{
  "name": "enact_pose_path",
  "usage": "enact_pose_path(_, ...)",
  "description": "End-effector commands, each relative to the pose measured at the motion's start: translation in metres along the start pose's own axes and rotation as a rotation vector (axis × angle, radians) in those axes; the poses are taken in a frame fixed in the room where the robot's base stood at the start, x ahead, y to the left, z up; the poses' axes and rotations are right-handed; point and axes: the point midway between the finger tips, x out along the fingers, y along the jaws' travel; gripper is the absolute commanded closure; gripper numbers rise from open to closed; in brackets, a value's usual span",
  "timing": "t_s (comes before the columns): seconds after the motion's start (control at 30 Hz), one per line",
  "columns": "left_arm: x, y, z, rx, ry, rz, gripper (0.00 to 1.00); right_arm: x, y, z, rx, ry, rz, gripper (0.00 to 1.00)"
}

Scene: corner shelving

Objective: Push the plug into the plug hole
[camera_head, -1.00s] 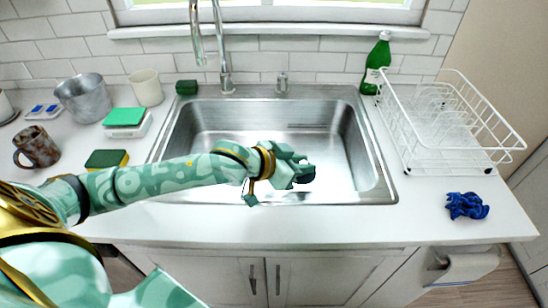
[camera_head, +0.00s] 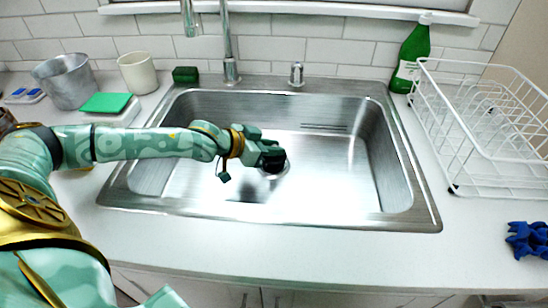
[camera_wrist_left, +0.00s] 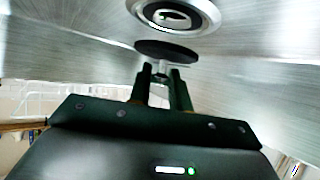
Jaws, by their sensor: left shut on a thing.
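The plug is a thin black disc (camera_wrist_left: 167,50) with a small metal stem. My left gripper (camera_wrist_left: 162,78) is shut on this stem. In the head view the left gripper (camera_head: 268,152) is over the sink basin, with the dark plug (camera_head: 274,164) at its tips. The plug hole (camera_wrist_left: 174,14) is a round metal ring in the sink floor, just beyond the disc in the wrist view. The disc looks apart from the ring and not seated in it. In the head view the hole is mostly hidden by gripper and plug. My right gripper is not in view.
The steel sink (camera_head: 410,215) has open room around the gripper. The tap (camera_head: 229,70) rises at its back edge. A white dish rack (camera_head: 470,165) and green bottle (camera_head: 408,60) stand right. A metal pot (camera_head: 66,82), white cup (camera_head: 138,72) and green sponge (camera_head: 185,75) stand left.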

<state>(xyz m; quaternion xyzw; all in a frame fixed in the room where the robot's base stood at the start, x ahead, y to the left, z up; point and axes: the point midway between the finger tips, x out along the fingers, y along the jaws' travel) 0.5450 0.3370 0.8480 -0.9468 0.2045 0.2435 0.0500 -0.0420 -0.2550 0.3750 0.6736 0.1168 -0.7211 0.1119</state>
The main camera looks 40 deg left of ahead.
Motion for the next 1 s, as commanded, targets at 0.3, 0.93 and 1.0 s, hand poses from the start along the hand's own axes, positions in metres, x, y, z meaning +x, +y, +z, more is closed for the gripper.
enact_pose_path(0.3, 0.014, 0.000, 0.025, -0.001, 0.000, 0.000, 1.00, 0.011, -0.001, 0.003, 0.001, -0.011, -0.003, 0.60)
enact_pose_path(0.93, 0.014, 0.000, 0.025, 0.000, 0.000, 0.000, 0.58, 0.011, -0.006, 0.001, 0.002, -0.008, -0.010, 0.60)
enact_pose_path(1.0, 0.007, 0.000, 0.024, -0.001, -0.002, 0.000, 0.58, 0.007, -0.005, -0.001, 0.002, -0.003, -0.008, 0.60)
